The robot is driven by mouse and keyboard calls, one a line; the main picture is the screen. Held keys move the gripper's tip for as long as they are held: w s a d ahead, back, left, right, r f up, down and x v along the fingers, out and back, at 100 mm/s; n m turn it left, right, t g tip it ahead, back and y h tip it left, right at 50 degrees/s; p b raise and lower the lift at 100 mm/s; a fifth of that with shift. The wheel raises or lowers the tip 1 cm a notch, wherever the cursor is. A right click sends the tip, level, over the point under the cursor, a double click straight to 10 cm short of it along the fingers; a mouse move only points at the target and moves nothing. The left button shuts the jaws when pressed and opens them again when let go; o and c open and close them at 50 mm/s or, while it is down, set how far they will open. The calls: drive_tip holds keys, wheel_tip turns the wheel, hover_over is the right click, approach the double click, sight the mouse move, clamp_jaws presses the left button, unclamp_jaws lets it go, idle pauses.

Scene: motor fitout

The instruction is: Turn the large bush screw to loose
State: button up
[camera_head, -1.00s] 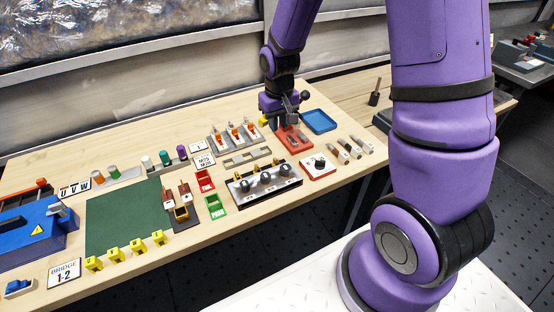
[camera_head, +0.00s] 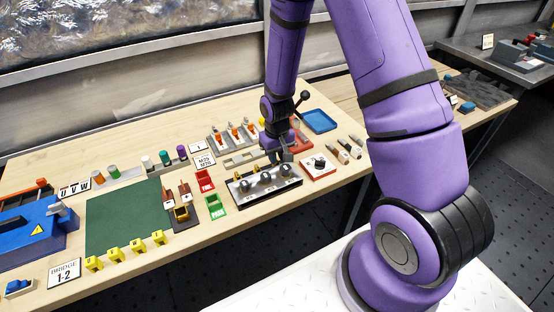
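A silver and black panel (camera_head: 262,193) near the front edge of the bench carries a row of dark round screws or knobs. One is the middle screw (camera_head: 265,178); the right one (camera_head: 285,169) is right beneath my gripper. No label tells me which is the large bush screw. My gripper (camera_head: 283,157) points down over the panel's right end. Its fingers are small and dark here, and I cannot tell their opening or whether they touch the right screw.
A red-edged white plate with a black knob (camera_head: 319,162) lies right of the panel. Behind are a red block (camera_head: 301,138), a blue tray (camera_head: 319,121) and orange-topped pieces (camera_head: 232,132). Green and red trays (camera_head: 216,207) lie left.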

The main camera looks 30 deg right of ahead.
drive_tip(key=shift+f, duration=0.9)
clamp_jaws()
